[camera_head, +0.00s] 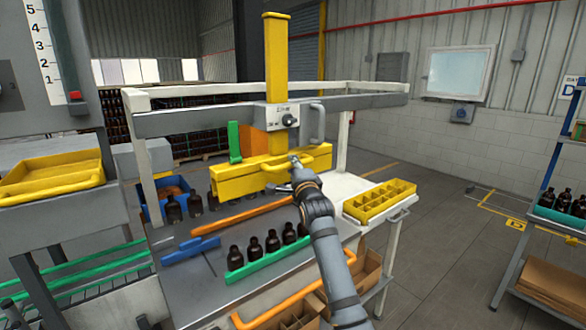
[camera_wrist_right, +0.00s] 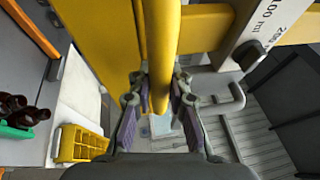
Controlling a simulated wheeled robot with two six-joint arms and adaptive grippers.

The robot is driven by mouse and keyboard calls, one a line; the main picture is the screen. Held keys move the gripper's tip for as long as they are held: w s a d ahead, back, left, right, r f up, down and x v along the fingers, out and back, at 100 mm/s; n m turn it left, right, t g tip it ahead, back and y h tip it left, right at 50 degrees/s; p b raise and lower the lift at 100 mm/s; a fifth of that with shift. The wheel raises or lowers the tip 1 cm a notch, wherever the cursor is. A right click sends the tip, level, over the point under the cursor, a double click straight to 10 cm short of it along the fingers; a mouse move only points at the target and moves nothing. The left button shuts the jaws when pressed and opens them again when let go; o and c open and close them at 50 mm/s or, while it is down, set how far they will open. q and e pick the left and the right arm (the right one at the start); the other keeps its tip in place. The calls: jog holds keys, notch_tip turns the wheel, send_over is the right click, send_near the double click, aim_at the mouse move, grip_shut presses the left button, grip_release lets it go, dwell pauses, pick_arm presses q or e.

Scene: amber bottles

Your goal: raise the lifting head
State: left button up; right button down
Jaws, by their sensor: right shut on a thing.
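The lifting head (camera_head: 240,178) is a long yellow beam hung under a yellow upright post (camera_head: 277,60) on a grey crossbar. A yellow bar handle (camera_head: 312,160) sticks out at its right front. My right gripper (camera_head: 296,160) is shut on this handle in the head view. In the right wrist view the yellow handle (camera_wrist_right: 165,45) runs between the two fingers of the gripper (camera_wrist_right: 160,95). A grey plate with a round black knob (camera_head: 289,120) sits on the crossbar above the head. My left gripper is not in view.
Several amber bottles (camera_head: 272,242) stand in a row behind a green rail (camera_head: 268,262) on the bench below. A yellow divided crate (camera_head: 380,200) stands at the bench's right, also in the right wrist view (camera_wrist_right: 80,145). A yellow tray (camera_head: 50,180) is at left. Floor on the right is mostly clear.

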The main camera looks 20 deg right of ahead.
jog(key=shift+r, duration=0.35)
jog(key=c, duration=1.3)
grip_release()
jog(key=shift+o, duration=0.2)
jog(key=shift+s, duration=0.1)
jog(key=shift+f, duration=0.15)
jog(key=shift+s+f, duration=0.1)
jog(key=shift+s, duration=0.3)
jog(key=s+f, duration=0.1)
jog(key=s, duration=1)
jog(key=shift+a+f, duration=0.35)
